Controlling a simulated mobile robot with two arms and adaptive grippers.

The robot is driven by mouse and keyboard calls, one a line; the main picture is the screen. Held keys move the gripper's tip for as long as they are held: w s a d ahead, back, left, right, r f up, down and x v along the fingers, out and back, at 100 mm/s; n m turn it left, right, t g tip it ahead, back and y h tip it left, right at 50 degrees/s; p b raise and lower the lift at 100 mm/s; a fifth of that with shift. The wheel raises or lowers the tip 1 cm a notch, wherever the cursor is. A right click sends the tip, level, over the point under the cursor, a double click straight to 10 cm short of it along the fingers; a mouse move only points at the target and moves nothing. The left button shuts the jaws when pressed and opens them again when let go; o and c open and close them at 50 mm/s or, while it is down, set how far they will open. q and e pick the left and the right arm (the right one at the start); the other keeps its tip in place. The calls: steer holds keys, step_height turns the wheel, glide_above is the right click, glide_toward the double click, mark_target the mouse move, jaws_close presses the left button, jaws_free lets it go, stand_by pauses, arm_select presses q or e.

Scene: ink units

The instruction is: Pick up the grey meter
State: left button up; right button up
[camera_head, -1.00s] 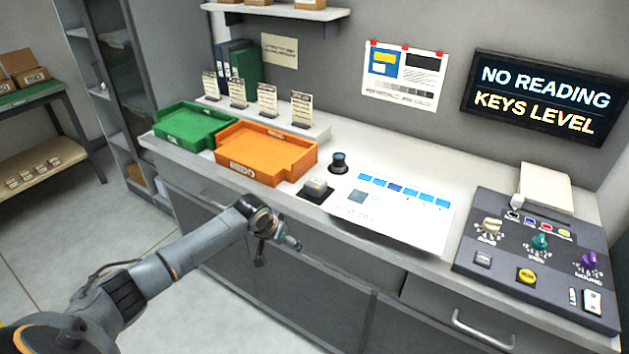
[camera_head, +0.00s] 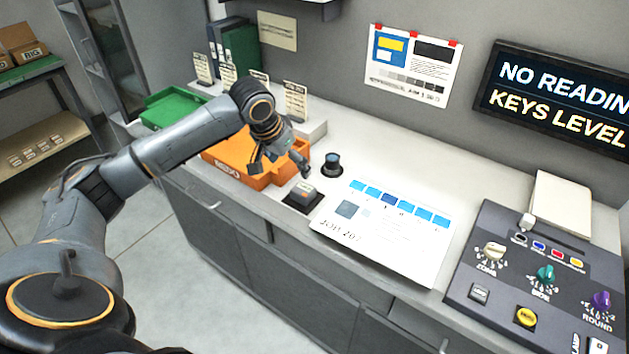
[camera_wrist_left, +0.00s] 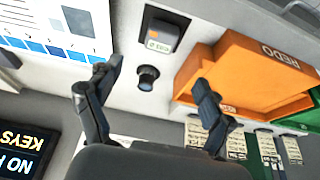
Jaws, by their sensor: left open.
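The grey meter (camera_head: 303,192), a small block with an orange patch, sits on a black square base on the counter (camera_head: 400,148). In the left wrist view the meter (camera_wrist_left: 163,36) shows near the top, with the base dark around it. My left gripper (camera_head: 279,165) is open and empty, above the counter near the orange tray and just left of the meter. Its two fingers also show in the left wrist view (camera_wrist_left: 157,77), spread apart, with the meter beyond them and not between them. My right gripper is not seen.
A short dark cylinder (camera_head: 332,164) stands close behind the meter. The orange tray (camera_head: 222,161) is to the left, partly hidden by my arm, with the green tray (camera_head: 172,106) beyond it. A printed sheet (camera_head: 385,243) and a control panel (camera_head: 530,283) lie to the right.

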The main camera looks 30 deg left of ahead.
arm_select(q)
steer(key=w+f, duration=0.1)
steer(key=p, duration=0.2)
glide_above(302, 190)
steer(key=s, duration=0.2)
steer(key=f, duration=0.6)
steer(key=shift+w+f, duration=0.15)
steer(key=shift+w, duration=0.1)
steer(key=shift+w+f, duration=0.1)
steer(key=shift+f, duration=0.15)
steer(key=x, duration=0.1)
steer(key=p+x, duration=0.1)
steer(key=x, duration=0.2)
steer(key=shift+s+f, duration=0.25)
steer(key=shift+s, duration=0.05)
steer(key=shift+w+a+f, duration=0.1)
steer(key=shift+w+f, duration=0.1)
steer(key=shift+f, duration=0.2)
steer(key=shift+c, duration=0.2)
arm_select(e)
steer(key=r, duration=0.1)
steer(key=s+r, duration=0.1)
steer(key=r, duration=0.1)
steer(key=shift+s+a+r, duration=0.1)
arm_select(q)
steer(key=c, duration=1.3)
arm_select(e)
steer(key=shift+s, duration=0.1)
